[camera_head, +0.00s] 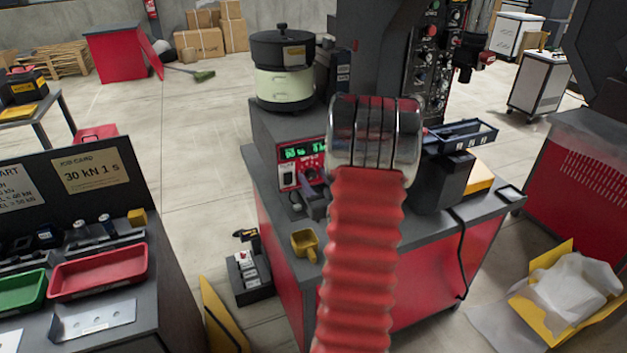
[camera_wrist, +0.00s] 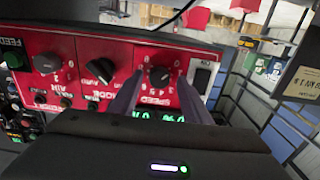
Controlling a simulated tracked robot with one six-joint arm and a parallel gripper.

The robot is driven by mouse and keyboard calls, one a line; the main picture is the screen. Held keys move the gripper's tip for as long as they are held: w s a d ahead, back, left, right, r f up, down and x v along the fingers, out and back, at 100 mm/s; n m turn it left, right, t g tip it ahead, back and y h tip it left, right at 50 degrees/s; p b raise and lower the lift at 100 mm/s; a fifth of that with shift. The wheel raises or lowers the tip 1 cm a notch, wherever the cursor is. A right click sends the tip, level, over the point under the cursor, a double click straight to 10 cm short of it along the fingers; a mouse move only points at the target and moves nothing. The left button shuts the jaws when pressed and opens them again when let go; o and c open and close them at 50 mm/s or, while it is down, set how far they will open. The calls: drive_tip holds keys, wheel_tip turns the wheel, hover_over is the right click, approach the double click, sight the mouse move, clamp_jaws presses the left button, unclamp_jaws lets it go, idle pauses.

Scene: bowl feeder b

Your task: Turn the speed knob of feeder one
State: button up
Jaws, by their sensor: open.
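The red control panel (camera_wrist: 75,60) fills much of the wrist view, upside down. The black speed knob (camera_wrist: 159,77), with SPEED printed beside it, sits between the two fingertips of my gripper (camera_wrist: 159,80). My gripper is open, one finger on each side of the knob; I cannot tell whether they touch it. In the head view, the panel (camera_head: 296,166) with its green display is on the front of the grey base under the bowl feeder (camera_head: 283,82). My gripper (camera_head: 312,190) is close to the panel there, and my red-sleeved arm hides part of the base.
A mode knob (camera_wrist: 100,70) and another knob (camera_wrist: 46,63) are beside the speed knob. A dark switch (camera_wrist: 201,78) is on its other side. In the head view, a yellow cup (camera_head: 305,244) stands on the bench (camera_head: 345,262) below the panel.

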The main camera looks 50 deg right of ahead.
drive_tip(key=shift+c, duration=0.5)
drive_tip(key=c, duration=0.9)
drive_tip(key=shift+a, duration=0.2)
drive_tip(key=shift+c, duration=0.2)
drive_tip(key=shift+d, duration=0.1)
